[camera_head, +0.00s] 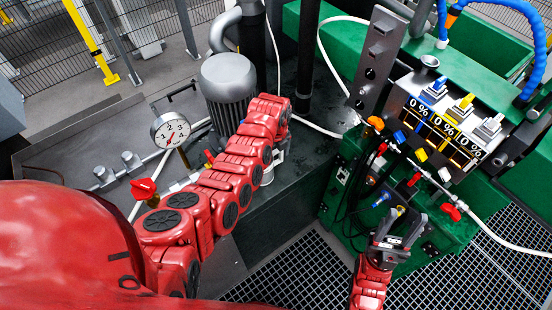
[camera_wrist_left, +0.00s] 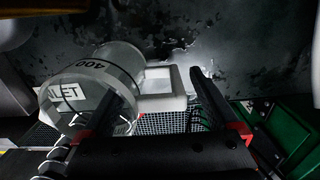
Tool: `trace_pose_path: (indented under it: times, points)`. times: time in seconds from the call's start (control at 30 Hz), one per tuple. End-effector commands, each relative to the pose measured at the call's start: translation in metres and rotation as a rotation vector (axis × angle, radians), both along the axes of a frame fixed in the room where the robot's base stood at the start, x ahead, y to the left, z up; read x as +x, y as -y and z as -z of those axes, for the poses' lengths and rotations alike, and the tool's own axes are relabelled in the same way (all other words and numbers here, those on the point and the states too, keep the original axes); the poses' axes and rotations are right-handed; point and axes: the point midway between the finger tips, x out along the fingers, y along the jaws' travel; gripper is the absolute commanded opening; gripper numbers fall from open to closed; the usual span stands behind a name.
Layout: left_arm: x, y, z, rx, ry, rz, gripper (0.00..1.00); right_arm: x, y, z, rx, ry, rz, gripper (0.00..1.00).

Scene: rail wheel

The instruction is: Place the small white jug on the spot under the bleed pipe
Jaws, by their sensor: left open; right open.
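The small white jug (camera_wrist_left: 90,82) fills the left of the left wrist view, with dark printing on it and a squarish handle (camera_wrist_left: 178,88) on its right. In the head view only slivers of the jug (camera_head: 281,152) show, behind my left arm, on the dark surface. My left gripper (camera_wrist_left: 155,90) is open, one finger in front of the jug's body and the other to the right of the handle; I cannot tell whether they touch it. My right gripper (camera_head: 388,232) is open and empty in front of the green machine. I cannot make out the bleed pipe or its spot.
A grey motor (camera_head: 228,85) and a dial gauge (camera_head: 171,130) stand close to my left arm. The green machine (camera_head: 345,185) carries valves, hoses and a panel with 0 % readouts (camera_head: 440,125). A white hose (camera_head: 510,245) runs on the right above floor grating (camera_head: 300,268).

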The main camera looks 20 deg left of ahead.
Motion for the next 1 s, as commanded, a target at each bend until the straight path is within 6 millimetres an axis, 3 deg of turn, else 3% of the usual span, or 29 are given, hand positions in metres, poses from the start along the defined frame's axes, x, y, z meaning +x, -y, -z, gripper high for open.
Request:
trace_pose_path:
  times: [0.4,0.5,1.0]
  points:
    - [0.000,0.000,-0.071,-0.002,0.005,-0.003,0.94,0.000,0.000,0.020,0.000,0.000,0.000,0.50]
    - [-0.001,0.000,-0.092,-0.003,0.000,-0.002,0.94,0.000,0.000,0.007,0.000,0.000,0.000,0.50]
    - [-0.001,0.000,-0.101,-0.002,-0.001,-0.003,0.94,0.000,0.000,0.004,0.000,0.000,0.000,0.50]
